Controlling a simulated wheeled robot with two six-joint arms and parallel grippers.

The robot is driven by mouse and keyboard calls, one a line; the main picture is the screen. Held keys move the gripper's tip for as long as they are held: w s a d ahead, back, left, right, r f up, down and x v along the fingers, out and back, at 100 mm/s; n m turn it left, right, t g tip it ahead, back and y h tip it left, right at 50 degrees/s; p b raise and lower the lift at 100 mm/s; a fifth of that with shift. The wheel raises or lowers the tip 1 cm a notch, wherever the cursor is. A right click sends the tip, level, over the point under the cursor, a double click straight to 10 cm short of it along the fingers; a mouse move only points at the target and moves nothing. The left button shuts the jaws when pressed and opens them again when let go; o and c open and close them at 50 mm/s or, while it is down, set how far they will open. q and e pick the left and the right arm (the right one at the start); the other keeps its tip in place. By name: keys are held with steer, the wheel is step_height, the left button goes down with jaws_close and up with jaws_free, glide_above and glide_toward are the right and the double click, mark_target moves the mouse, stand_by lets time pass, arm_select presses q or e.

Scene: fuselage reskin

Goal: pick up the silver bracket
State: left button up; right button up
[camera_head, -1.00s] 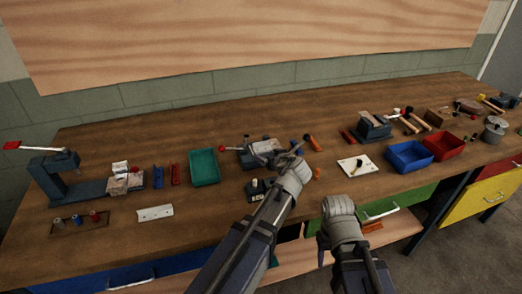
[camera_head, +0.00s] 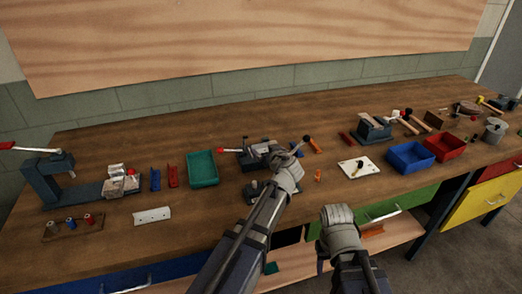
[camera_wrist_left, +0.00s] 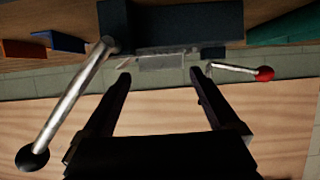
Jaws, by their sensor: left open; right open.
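A silver piece, which looks like the bracket (camera_wrist_left: 160,61), sits at the jaws of a dark vise (camera_wrist_left: 205,22) in the left wrist view. In the head view the vise (camera_head: 247,161) stands mid-bench, with the silver piece (camera_head: 262,149) at its top, partly hidden by my arm. My left gripper (camera_wrist_left: 160,75) is open, its two fingers pointing toward the silver piece with one on either side in the picture; contact cannot be told. It also shows in the head view (camera_head: 284,160). My right gripper (camera_head: 333,228) is open and empty at the bench's front edge.
The vise has a bar with a black knob (camera_wrist_left: 32,158) and a lever with a red knob (camera_wrist_left: 264,74) beside my left fingers. A green tray (camera_head: 203,169) is left of the vise.

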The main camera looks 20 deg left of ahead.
mark_target(260, 144)
arm_select(q)
steer(key=x, duration=0.2)
steer(key=b+x, duration=0.1)
steer(key=x, duration=0.2)
steer(key=shift+w+a+r, duration=0.1)
steer(key=shift+a+r, duration=0.05)
steer(key=shift+r, duration=0.05)
steer(key=shift+c, duration=0.2)
steer(key=c, duration=1)
steer(key=shift+o, duration=0.2)
steer(key=shift+r, duration=0.2)
